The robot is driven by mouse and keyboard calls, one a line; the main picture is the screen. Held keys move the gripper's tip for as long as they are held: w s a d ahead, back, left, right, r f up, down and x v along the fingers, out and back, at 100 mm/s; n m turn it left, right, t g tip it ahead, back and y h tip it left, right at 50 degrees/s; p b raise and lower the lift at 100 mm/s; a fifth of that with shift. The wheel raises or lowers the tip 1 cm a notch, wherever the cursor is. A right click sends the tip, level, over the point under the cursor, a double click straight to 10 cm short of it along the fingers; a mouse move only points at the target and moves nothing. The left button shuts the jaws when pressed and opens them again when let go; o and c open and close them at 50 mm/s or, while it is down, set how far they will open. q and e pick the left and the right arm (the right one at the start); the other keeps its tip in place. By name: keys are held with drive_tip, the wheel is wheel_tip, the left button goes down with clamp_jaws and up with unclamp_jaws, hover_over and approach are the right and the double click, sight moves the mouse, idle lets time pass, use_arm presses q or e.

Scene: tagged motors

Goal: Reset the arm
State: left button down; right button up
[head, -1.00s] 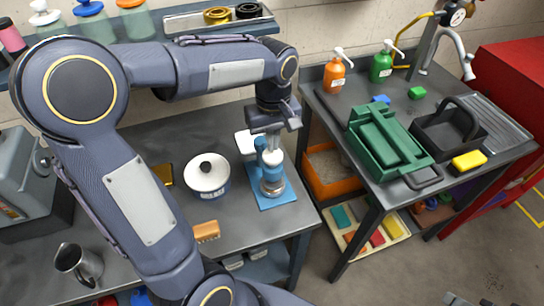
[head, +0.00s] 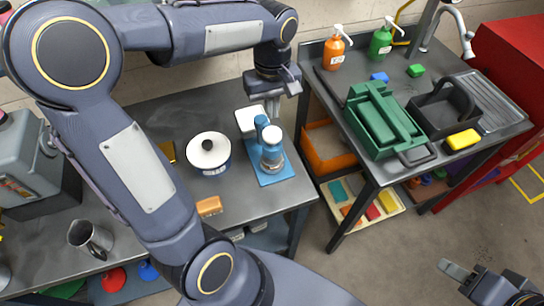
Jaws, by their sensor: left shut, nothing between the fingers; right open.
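My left arm spans the left and middle of the head view. Its gripper (head: 271,103) points down, shut and empty, above and behind a blue stand (head: 268,174) with a metal and blue device (head: 271,150) on it. The gripper looks apart from the device, though the exact gap is hard to tell. My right gripper (head: 454,270) shows at the lower right edge, over the floor and open. Only part of it is in frame, and nothing shows in its grip.
The right table holds a green carrier (head: 383,125), a black caddy (head: 440,112), a yellow sponge (head: 463,139) and soap bottles (head: 335,48). Floor at lower right is open.

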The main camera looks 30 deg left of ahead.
use_arm(q)
wheel_tip(320, 180, up, 2)
drive_tip(key=shift+r+p, duration=0.1)
drive_tip(key=shift+p, duration=0.45)
use_arm(e)
drive_tip(key=shift+r, duration=0.9)
use_arm(q)
drive_tip(key=shift+s, duration=0.1)
drive_tip(key=s+d+f+m+t+h+b, duration=0.1)
drive_tip(key=s+m, duration=0.3)
drive_tip(key=s, duration=0.4)
drive_tip(key=s+d+f+m+t+h+b, duration=0.1)
drive_tip(key=s+d+m+t+h, duration=0.1)
drive_tip(key=s, duration=0.6)
drive_tip(key=d+m+t, duration=0.1)
drive_tip(key=m+t, duration=0.1)
drive_tip(key=shift+s+f+t+h, duration=0.25)
drive_tip(key=shift+s+t+h, duration=0.05)
drive_tip(key=shift+s+h, duration=0.1)
use_arm(e)
drive_tip(key=shift+f, duration=0.95)
